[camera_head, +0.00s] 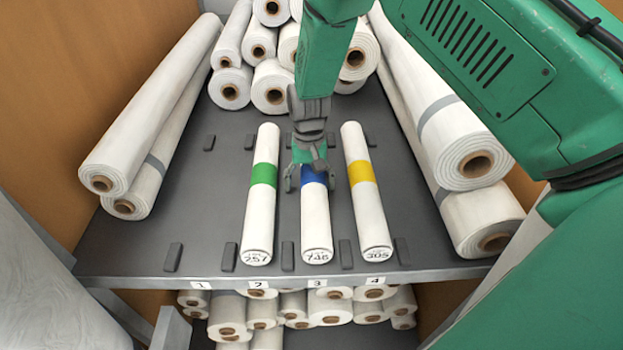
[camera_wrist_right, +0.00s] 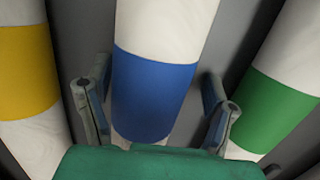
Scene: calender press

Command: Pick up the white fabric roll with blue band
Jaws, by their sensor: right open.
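The white fabric roll with the blue band (camera_head: 316,222) lies on the dark grey shelf, in the middle of three banded rolls, with the number 746 on its near end. My right gripper (camera_head: 309,182) is over its blue band, pointing down, open. In the right wrist view the blue band (camera_wrist_right: 154,85) lies between the two spread fingers, one on each side, with small gaps showing. The band is partly hidden by the gripper in the head view. My left gripper is not in view.
A green-banded roll (camera_head: 262,210) lies to the left and a yellow-banded roll (camera_head: 368,205) to the right, both close by. Small dark stops (camera_head: 287,256) stand between the rolls. Large white rolls (camera_head: 150,110) line both sides and the back. More rolls lie below the shelf (camera_head: 140,240).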

